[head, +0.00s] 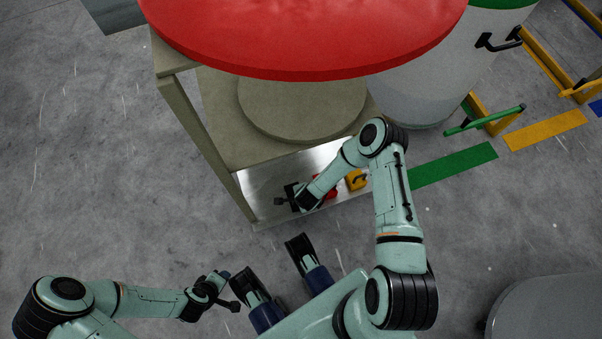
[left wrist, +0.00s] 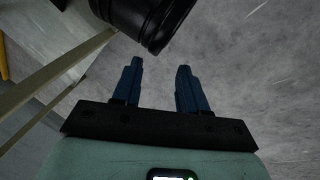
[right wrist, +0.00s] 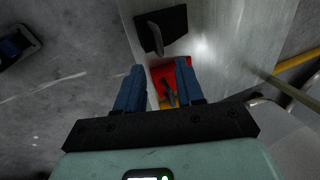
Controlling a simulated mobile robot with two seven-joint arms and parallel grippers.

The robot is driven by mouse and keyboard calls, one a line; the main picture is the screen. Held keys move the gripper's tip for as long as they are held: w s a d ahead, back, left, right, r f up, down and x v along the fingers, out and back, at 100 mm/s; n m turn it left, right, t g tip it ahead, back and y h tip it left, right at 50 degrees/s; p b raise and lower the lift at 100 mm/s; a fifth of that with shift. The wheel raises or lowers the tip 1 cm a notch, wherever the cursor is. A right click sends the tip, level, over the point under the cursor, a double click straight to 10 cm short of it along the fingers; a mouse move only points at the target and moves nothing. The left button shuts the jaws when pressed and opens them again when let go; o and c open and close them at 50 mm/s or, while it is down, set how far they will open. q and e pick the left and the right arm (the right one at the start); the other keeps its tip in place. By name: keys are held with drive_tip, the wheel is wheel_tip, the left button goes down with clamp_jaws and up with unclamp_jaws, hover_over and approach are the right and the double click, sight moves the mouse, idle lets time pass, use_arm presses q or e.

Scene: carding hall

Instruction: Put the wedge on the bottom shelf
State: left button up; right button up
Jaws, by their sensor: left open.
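A red block (right wrist: 157,72) with a dark handle lies on the metal bottom shelf (head: 262,180) of a beige stand. Black (right wrist: 177,18) and yellow (head: 357,179) handled blocks sit either side of it. I cannot tell from their shapes which is the wedge; the red one is nearest my right gripper. My right gripper (right wrist: 161,64) is open, with the red block's handle showing between its fingers, not visibly gripped. In the head view my right forearm partly hides the red block. My left gripper (left wrist: 160,66) is open and empty, low at the left, away from the stand.
A large red round top (head: 310,35) overhangs the stand, with a beige disc (head: 300,108) below it on a middle shelf. A stand leg (head: 205,130) rises at the left. A pale drum (head: 440,90) stands right. The floor at left is clear.

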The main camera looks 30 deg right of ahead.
use_arm(q)
drive_tip(key=shift+s+d+r+g+p, duration=0.2)
drive_tip(key=shift+s+d+r, duration=0.1)
drive_tip(key=shift+s, duration=0.15)
drive_tip(key=shift+s+d+r+g+p, duration=0.15)
drive_tip(key=shift+s+r, duration=0.1)
drive_tip(key=shift+s, duration=0.2)
use_arm(e)
drive_tip(key=s+a+r+n+y, duration=0.1)
drive_tip(key=s+a+r+n, duration=0.1)
drive_tip(key=s+r+n, duration=0.2)
drive_tip(key=s+a+r+n+g+y, duration=0.1)
drive_tip(key=s+a+r+n+y, duration=0.1)
drive_tip(key=s+n, duration=0.7)
wheel_tip(320, 180, up, 3)
drive_tip(key=a+n, duration=0.1)
drive_tip(key=n, duration=0.2)
drive_tip(key=shift+s+a+g, duration=0.2)
drive_tip(key=shift+a+g, duration=0.1)
drive_tip(key=shift+a, duration=0.05)
use_arm(q)
drive_tip(key=shift+s, duration=0.1)
use_arm(e)
drive_tip(key=shift+f, duration=0.15)
